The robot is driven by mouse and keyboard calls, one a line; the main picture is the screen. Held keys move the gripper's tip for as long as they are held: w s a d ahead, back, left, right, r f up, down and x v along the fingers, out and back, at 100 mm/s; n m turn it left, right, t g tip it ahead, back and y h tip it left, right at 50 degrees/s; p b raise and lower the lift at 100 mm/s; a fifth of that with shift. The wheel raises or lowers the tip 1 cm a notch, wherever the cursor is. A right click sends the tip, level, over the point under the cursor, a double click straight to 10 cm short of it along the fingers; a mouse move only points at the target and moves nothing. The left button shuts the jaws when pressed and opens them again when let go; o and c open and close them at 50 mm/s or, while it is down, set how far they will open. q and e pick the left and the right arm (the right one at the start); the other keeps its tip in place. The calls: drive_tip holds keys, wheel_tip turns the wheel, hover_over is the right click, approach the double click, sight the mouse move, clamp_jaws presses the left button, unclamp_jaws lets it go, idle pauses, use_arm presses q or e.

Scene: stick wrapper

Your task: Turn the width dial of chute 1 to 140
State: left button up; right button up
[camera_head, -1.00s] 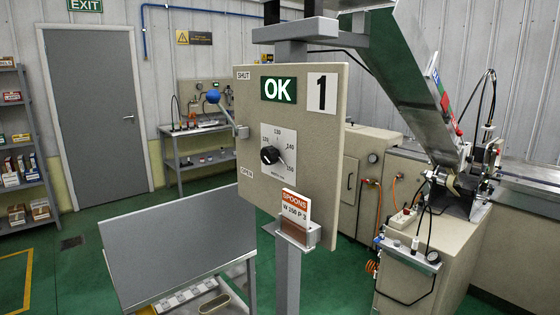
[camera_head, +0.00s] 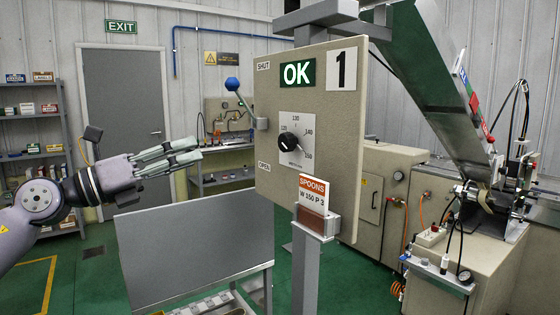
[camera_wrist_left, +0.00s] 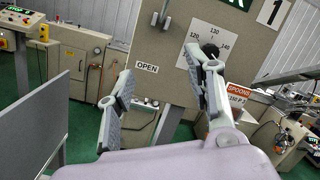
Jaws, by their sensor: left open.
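The width dial (camera_head: 289,143) is a black knob on a white scale plate marked 120 to 150, on the beige panel (camera_head: 275,190) numbered 1. Its pale pointer aims to the lower right, near 150. My left gripper (camera_head: 196,150) is open and empty, left of the panel and apart from the dial. In the left wrist view its fingers (camera_wrist_left: 158,62) stand wide, and the right finger partly hides the dial (camera_wrist_left: 209,50). My right gripper is not in view.
A blue-knobbed lever (camera_head: 232,84) sticks out at the panel's left edge, between SHUT and OPEN labels. A SPOONS card (camera_head: 313,187) stands in a holder below the dial. A grey sloped board (camera_head: 195,250) is below my left gripper. A metal chute (camera_head: 435,80) rises right.

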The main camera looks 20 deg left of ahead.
use_arm(q)
drive_tip(key=s+d+r+m+g+y+b, duration=0.1)
drive_tip(key=s+d+r+m, duration=0.2)
drive_tip(key=s+d+m, duration=0.4)
drive_tip(key=p, duration=1.4)
approach(283, 144)
drive_tip(key=r, duration=0.1)
drive_tip(key=shift+n+g, duration=0.3)
drive_tip(key=shift+n, duration=0.1)
drive_tip(key=p+x, duration=0.6)
drive_tip(key=x, duration=0.2)
drive_tip(key=shift+w+f+p, duration=0.1)
drive_tip(key=shift+w+p, duration=0.1)
drive_tip(key=shift+p, duration=0.15)
drive_tip(key=shift+w+d+f, duration=0.2)
drive_tip(key=shift+w+d, duration=0.1)
drive_tip(key=shift+w, duration=0.2)
drive_tip(key=shift+c, duration=0.2)
clamp_jaws()
